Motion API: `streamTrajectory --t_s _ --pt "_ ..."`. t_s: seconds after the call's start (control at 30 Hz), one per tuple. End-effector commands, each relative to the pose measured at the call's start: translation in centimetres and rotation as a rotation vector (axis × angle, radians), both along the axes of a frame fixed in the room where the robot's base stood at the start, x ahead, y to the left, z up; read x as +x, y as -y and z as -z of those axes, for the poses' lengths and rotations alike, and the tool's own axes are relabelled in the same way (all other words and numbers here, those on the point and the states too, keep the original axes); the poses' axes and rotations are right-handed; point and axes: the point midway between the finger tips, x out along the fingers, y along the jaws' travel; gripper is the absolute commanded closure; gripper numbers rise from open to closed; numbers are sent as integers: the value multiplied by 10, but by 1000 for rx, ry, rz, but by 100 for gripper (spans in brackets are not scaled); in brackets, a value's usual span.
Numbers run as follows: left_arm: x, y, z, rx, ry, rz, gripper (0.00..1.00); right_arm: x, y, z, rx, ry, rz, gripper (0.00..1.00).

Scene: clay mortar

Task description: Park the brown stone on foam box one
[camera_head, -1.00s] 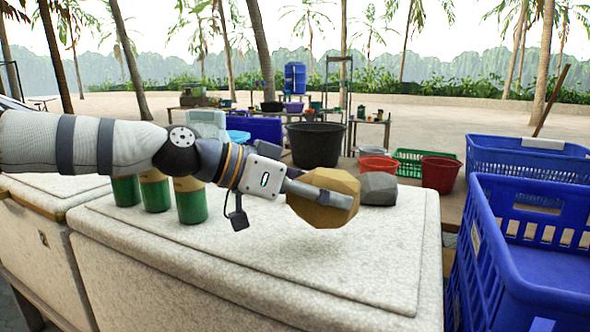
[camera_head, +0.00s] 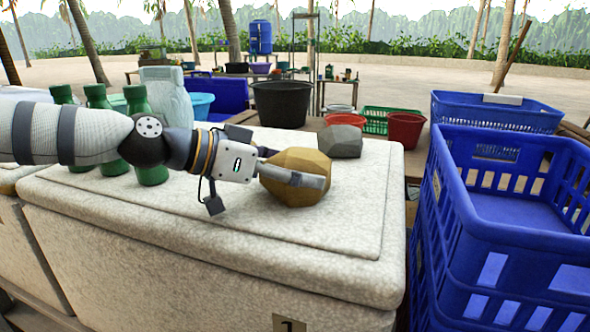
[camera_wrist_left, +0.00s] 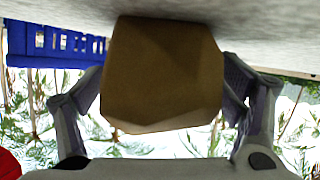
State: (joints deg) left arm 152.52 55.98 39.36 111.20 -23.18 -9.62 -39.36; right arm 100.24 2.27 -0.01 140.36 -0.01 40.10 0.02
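The brown stone (camera_head: 297,165) is a faceted lump at the right half of the white foam box (camera_head: 140,240), whose front carries a label with a 1 (camera_head: 289,324). My left gripper (camera_head: 298,180) is shut around it from the left, lying roughly level. In the left wrist view the stone (camera_wrist_left: 165,75) fills the space between both fingers, with the box's pale top (camera_wrist_left: 270,30) right against it. The stone is at or very close to the lid; I cannot tell whether it bears weight. My right gripper is not in view.
A grey stone (camera_head: 340,141) lies on the lid behind the brown one. Several green bottles (camera_head: 150,165) stand at the lid's left, partly behind my arm. Blue crates (camera_head: 500,230) stand close to the right. The lid's front part is clear.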

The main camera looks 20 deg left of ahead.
Motion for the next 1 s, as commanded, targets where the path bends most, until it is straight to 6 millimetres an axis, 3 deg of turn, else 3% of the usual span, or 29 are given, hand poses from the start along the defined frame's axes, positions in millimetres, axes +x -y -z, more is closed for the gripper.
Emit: streamTrajectory --t_s 0.3,0.43,0.7,1.0 --pt "0 0 -5 0 2 -1 13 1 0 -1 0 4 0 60" --pt "-13 -16 -19 -1 11 -4 13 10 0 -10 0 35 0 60" --pt "-59 -63 -52 -3 25 -2 13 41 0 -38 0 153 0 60" --pt "-73 -83 -47 0 -1 1 13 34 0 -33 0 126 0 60"
